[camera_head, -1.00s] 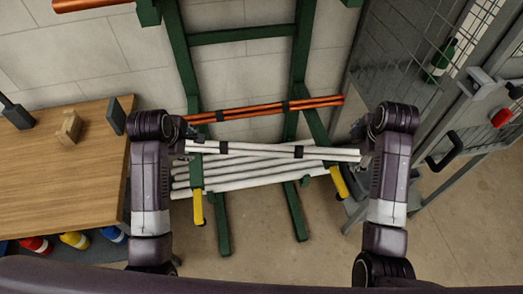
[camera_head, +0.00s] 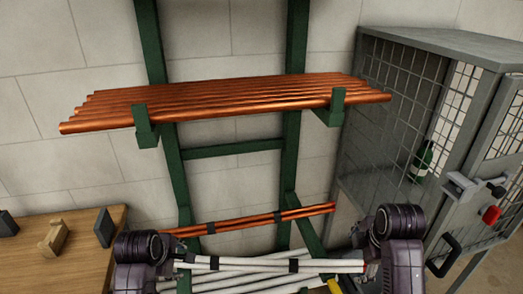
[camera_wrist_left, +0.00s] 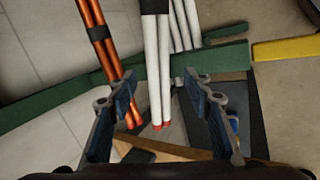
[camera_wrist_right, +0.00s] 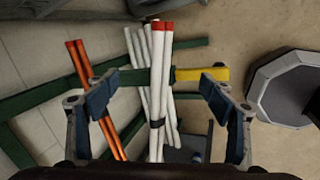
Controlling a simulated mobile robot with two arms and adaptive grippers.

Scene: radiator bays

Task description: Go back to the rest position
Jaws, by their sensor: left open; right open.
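My left gripper (camera_wrist_left: 158,95) is open, with its fingers on either side of the red-tipped end of a strapped bundle of white pipes (camera_head: 240,264). My right gripper (camera_wrist_right: 157,85) is also open, with its fingers either side of the bundle's other red-tipped end. The bundle lies across the lower arms of the green rack (camera_head: 290,165). It also shows in the left wrist view (camera_wrist_left: 155,60) and the right wrist view (camera_wrist_right: 158,80). In the head view the arms hide both gripper fingers. I cannot tell whether the fingers touch the pipes.
A strapped copper pipe bundle (camera_head: 250,220) lies behind the white one. Several loose copper pipes (camera_head: 230,95) rest on the upper rack arms. A wooden bench (camera_head: 85,262) stands at left. A grey mesh cage (camera_head: 385,110) holding a green bottle (camera_head: 423,160) stands at right.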

